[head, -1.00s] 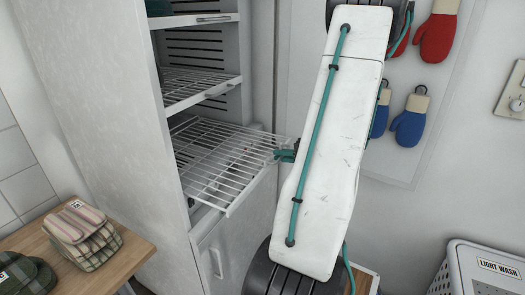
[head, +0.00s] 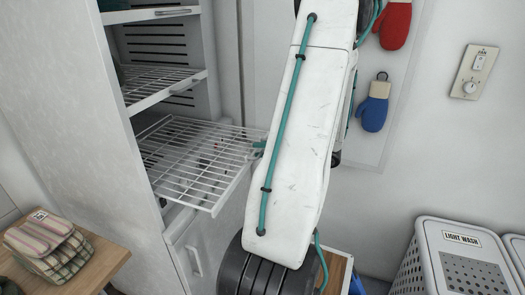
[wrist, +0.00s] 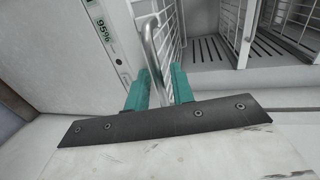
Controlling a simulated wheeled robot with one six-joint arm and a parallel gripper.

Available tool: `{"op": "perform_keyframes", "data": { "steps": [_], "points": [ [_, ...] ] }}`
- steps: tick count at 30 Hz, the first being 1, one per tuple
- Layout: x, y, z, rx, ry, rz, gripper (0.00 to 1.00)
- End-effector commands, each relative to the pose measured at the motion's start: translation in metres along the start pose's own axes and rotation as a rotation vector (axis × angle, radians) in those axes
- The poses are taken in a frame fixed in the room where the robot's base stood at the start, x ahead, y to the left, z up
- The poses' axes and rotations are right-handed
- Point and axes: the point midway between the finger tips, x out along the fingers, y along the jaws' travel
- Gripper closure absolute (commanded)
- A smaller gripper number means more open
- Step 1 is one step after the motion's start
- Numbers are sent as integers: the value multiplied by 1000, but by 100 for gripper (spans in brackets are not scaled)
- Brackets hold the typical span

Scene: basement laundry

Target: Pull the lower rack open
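The lower rack (head: 190,165) is a white wire shelf in the tall white cabinet. In the head view it sticks out well past the cabinet front. My gripper (head: 258,148) is at the rack's front edge, partly hidden behind my white arm. In the wrist view, the teal fingers of my gripper (wrist: 160,88) stand on both sides of a metal bar handle (wrist: 152,45) and are shut on it. Rack wires show just behind the handle. The upper rack (head: 155,80) sits inside the cabinet above.
The cabinet side (head: 90,110) is at the left, with a lower door (head: 195,245) under the rack. A white laundry basket (head: 455,265) stands right. Mittens (head: 375,107) hang on the wall.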

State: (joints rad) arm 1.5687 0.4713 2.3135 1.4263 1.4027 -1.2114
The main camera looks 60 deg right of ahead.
Motion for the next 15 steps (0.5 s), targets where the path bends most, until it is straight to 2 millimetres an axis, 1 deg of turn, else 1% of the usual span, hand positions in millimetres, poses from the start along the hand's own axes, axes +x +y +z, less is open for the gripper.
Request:
{"op": "perform_keyframes", "data": {
  "steps": [2, 5, 12, 15],
  "points": [
    [-2, 0, 0, -1, 1, 0, 76],
    [-12, 0, -1, -1, 3, 0, 76],
    [-54, 0, -1, -1, 4, 0, 76],
    [-67, 0, -1, -1, 3, 0, 76]
  ]
}}
